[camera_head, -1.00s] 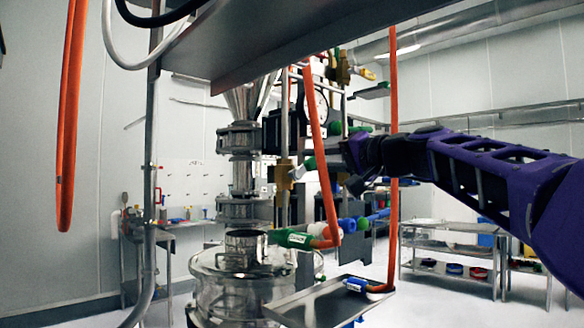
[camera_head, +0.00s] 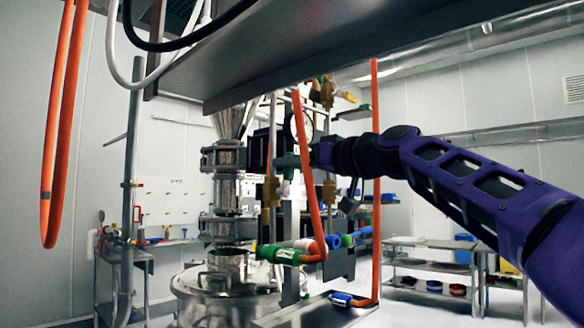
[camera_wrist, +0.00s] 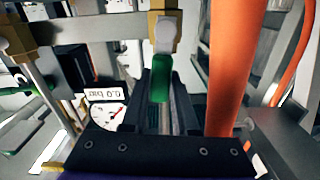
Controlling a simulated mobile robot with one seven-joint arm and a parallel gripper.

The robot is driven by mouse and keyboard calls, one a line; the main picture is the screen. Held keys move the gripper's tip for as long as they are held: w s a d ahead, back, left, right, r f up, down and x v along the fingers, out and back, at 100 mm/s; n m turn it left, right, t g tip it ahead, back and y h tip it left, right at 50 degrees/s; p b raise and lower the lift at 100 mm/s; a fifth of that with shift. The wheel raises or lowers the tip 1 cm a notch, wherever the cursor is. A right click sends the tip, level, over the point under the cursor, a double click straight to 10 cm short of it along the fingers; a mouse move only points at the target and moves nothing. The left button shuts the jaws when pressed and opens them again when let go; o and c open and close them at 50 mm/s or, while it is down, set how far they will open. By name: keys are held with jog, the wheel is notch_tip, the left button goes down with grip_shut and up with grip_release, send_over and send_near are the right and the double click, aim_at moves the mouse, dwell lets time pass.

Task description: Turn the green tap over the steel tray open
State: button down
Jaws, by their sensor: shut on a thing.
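The tap's green lever (camera_wrist: 160,78) sits between the dark fingers of my gripper (camera_wrist: 160,92) in the wrist view. My gripper is shut on it. A grey lever arm (camera_wrist: 166,35) joins the green part to a brass valve body (camera_wrist: 181,18). The steel tray (camera_head: 285,319) is low in front, below the pipes, cut by the picture's bottom edge.
An orange hose (camera_head: 309,180) hangs close to my gripper, and stands right of it in the wrist view (camera_wrist: 232,75). A pressure gauge (camera_wrist: 105,115) is nearby. A green hose fitting (camera_head: 279,254) is below. A metal shelf (camera_head: 300,62) overhangs my arm.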

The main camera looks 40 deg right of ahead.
jog(key=shift+a+f+n, duration=0.1)
jog(key=shift+a+n, duration=0.35)
jog(key=shift+n, duration=0.35)
jog(key=shift+w, duration=0.1)
jog(key=c, duration=0.7)
grip_release()
jog(key=shift+s+d, duration=0.1)
jog(key=shift+s, duration=0.15)
jog(key=s, duration=1.1)
jog(key=s+d, duration=0.1)
jog(key=s, duration=0.5)
jog(key=shift+d, duration=0.1)
jog(key=shift+w, duration=0.1)
